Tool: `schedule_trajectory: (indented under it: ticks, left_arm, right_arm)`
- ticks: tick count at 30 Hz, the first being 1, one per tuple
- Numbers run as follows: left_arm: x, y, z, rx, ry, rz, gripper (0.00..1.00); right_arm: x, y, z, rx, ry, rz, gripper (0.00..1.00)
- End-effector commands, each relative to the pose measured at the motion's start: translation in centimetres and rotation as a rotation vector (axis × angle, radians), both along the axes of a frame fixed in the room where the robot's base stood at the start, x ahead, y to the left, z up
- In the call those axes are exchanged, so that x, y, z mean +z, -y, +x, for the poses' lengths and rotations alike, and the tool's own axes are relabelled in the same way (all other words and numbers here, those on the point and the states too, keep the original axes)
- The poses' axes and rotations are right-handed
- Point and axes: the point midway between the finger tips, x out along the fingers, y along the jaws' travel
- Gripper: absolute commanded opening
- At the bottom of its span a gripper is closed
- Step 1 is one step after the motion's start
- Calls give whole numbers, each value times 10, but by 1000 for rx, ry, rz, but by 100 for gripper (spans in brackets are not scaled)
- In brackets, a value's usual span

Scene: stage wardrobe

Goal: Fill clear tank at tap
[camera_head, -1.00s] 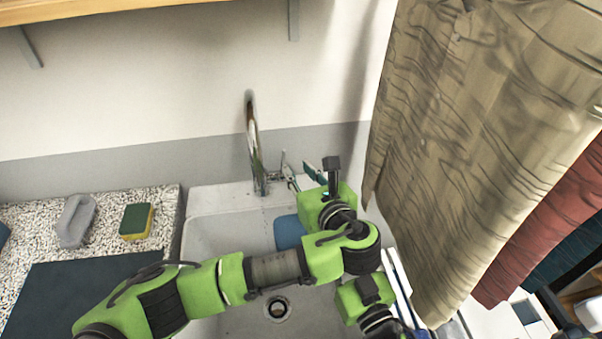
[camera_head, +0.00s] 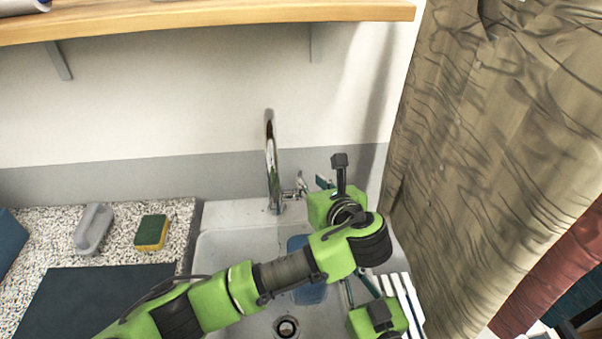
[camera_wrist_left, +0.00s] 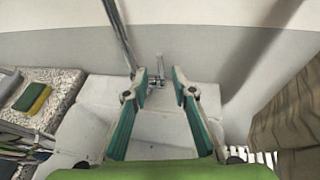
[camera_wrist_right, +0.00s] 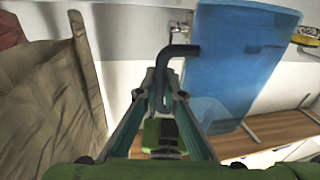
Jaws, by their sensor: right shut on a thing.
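The tap (camera_head: 272,165) is a tall chrome spout at the back of the sink, with a side lever (camera_head: 301,186). My left gripper (camera_head: 324,182) is beside the lever. In the left wrist view, its teal fingers (camera_wrist_left: 159,74) are open, with the lever (camera_wrist_left: 157,66) showing between and beyond them. The clear tank (camera_head: 312,294) looks translucent blue and is in the sink, partly hidden by my left arm. In the right wrist view, my right gripper (camera_wrist_right: 160,92) is shut on the dark handle of the tank (camera_wrist_right: 235,65). No water is visible.
The sink (camera_head: 225,245) has an open drain. A grey brush-like item (camera_head: 94,228), a sponge (camera_head: 152,232) and a dark mat (camera_head: 90,300) are on the left counter. A white slatted rack (camera_head: 405,295) and hanging cloth (camera_head: 490,170) crowd the right. A shelf (camera_head: 200,18) is above.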

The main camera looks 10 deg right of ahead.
Motion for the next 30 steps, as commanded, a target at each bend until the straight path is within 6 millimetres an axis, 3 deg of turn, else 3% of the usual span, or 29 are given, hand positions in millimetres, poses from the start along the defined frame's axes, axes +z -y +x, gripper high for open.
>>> schedule_trajectory:
  ticks: [6, 12, 18, 26, 27, 30]
  left_arm:
    - [-18, -12, 43, 5, 0, 3, 24]
    - [-30, -17, 71, 4, 0, 2, 24]
    - [-35, -18, 82, 1, 0, 0, 24]
    - [-36, -19, 84, 1, 0, 0, 24]
    - [-36, -19, 84, 1, 0, 0, 22]
    - [-36, -19, 84, 1, 1, 1, 0]
  right_arm:
    - [1, 0, 0, 1, 3, 2, 0]
    - [1, 0, 0, 1, 3, 2, 0]
    - [1, 0, 0, 1, 3, 2, 0]
    - [1, 0, 0, 1, 3, 2, 0]
    - [1, 0, 0, 1, 3, 2, 0]
    - [1, 0, 0, 1, 3, 2, 0]
